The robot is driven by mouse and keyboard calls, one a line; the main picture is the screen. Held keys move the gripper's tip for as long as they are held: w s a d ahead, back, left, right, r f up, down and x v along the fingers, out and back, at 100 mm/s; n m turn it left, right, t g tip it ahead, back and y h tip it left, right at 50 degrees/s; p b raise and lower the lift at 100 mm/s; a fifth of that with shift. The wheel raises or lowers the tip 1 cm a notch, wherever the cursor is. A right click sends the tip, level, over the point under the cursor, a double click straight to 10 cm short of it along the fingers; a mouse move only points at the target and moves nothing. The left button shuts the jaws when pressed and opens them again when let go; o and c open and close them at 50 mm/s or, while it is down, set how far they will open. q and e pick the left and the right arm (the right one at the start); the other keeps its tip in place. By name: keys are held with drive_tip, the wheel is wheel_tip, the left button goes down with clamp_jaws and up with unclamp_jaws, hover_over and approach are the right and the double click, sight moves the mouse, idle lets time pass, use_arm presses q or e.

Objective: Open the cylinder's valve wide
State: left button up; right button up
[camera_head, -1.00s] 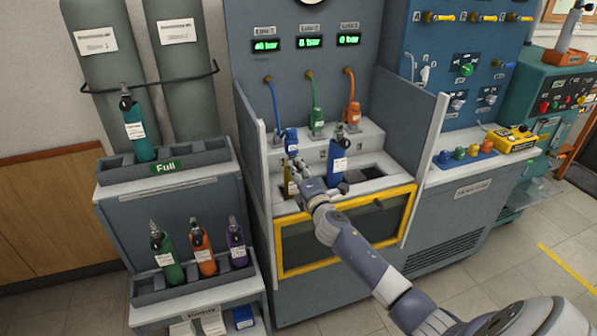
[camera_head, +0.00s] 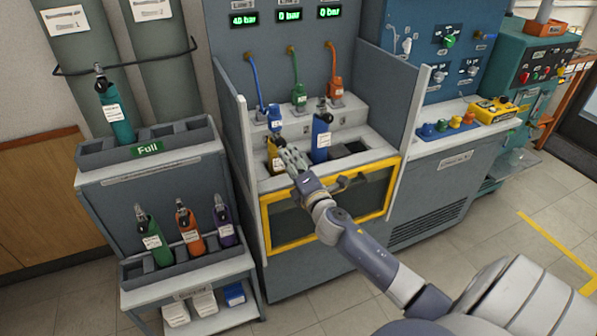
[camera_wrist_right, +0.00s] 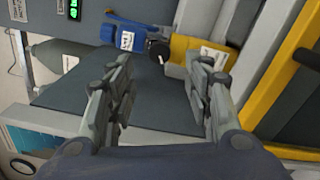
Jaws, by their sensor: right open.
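A yellow cylinder (camera_head: 274,158) stands in the left slot of the bench, with a blue regulator (camera_head: 274,120) at its top on a blue hose. In the right wrist view the yellow cylinder (camera_wrist_right: 196,55) lies beyond the fingertips; its black round valve knob (camera_wrist_right: 158,48) sits between it and the blue regulator (camera_wrist_right: 115,34). My right gripper (camera_head: 291,158) is open and empty, just in front and right of the yellow cylinder, partly hiding it. In the wrist view its fingers (camera_wrist_right: 163,80) are apart, with the knob beyond the gap, not between them. My left gripper is out of view.
A blue cylinder (camera_head: 321,136) stands close to the right of the gripper. Grey side panels (camera_head: 232,135) flank the bay, and a yellow-framed door (camera_head: 330,210) is below. Line displays (camera_head: 289,15) glow green. A rack (camera_head: 150,158) with several cylinders stands left.

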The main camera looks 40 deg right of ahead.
drive_tip(key=v, duration=0.4)
drive_tip(key=shift+s, duration=0.2)
drive_tip(key=shift+f, duration=0.1)
